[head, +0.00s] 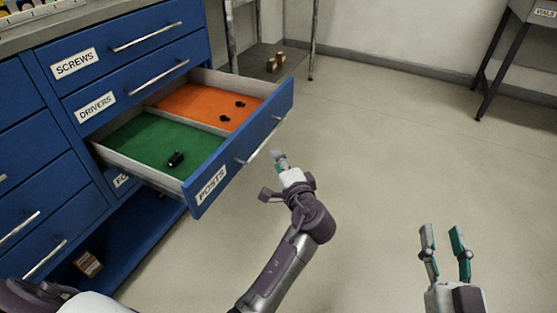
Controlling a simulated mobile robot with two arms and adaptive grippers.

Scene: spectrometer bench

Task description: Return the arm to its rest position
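My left arm reaches up from the bottom middle of the head view. Its gripper (280,158) is just right of the front of the open POSTS drawer (211,185), close to the drawer's handle (262,143). I cannot tell whether it touches the handle. Its fingers are seen nearly edge-on, so their opening is unclear. My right gripper (444,238) is at the lower right, over bare floor. Its two fingers stand apart with nothing between them.
The blue cabinet (125,58) stands at the left, its POSTS drawer pulled out. The drawer has a green compartment (140,138) with a small black part (176,158) and an orange compartment (190,102) with two black parts. The floor (400,150) at the right is clear.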

